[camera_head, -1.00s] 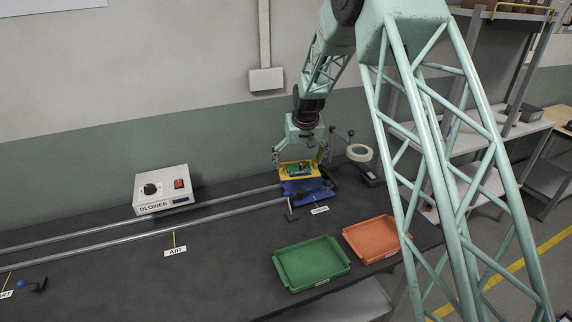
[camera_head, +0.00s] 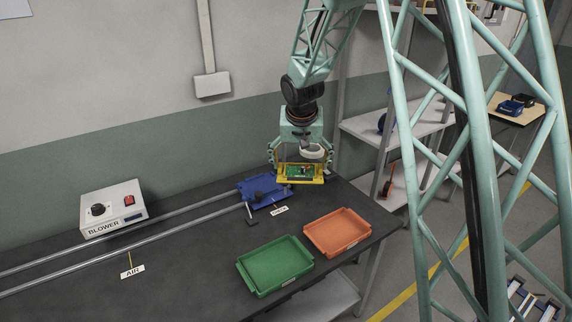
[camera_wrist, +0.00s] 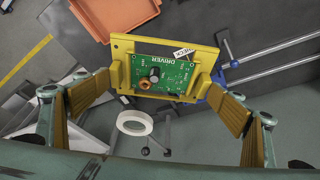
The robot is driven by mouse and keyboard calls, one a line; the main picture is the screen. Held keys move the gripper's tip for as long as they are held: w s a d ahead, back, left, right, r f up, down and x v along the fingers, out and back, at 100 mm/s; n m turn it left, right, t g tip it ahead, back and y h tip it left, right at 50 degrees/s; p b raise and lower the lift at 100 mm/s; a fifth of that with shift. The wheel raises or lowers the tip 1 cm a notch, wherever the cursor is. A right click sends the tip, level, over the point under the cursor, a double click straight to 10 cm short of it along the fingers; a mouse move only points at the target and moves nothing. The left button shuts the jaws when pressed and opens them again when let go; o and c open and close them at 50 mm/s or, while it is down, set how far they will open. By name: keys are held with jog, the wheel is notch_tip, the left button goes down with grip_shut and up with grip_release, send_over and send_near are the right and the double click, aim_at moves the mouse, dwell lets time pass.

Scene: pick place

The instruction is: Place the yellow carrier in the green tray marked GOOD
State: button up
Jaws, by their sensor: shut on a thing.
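The yellow carrier (camera_head: 300,179) holds a green circuit board (camera_head: 299,171) with a coil and a dark component on it. It also shows in the wrist view (camera_wrist: 121,48), where the board reads DRIVER. My gripper (camera_head: 300,168) is shut on the carrier, one finger at each side. The carrier is off the blue fixture (camera_head: 262,190), to its right, and looks raised above the bench. The green tray (camera_head: 275,266) lies empty at the bench front, nearer the camera. Its label is too small to read.
An empty orange tray (camera_head: 337,232) lies right of the green tray. The BLOWER box (camera_head: 112,209) and two rails (camera_head: 180,228) are at left. The bench (camera_head: 190,272) left of the green tray is clear.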

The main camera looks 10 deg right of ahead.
aim_at(318, 178)
jog(key=shift+m, duration=0.6)
jog(key=s+d, duration=0.1)
jog(key=s+d+r, duration=0.1)
jog(key=s, duration=0.1)
jog(key=s+d, duration=0.1)
jog(key=shift+s+d+r, duration=0.2)
jog(key=shift+d+r, duration=0.05)
jog(key=shift+d, duration=0.05)
jog(key=shift+s, duration=0.2)
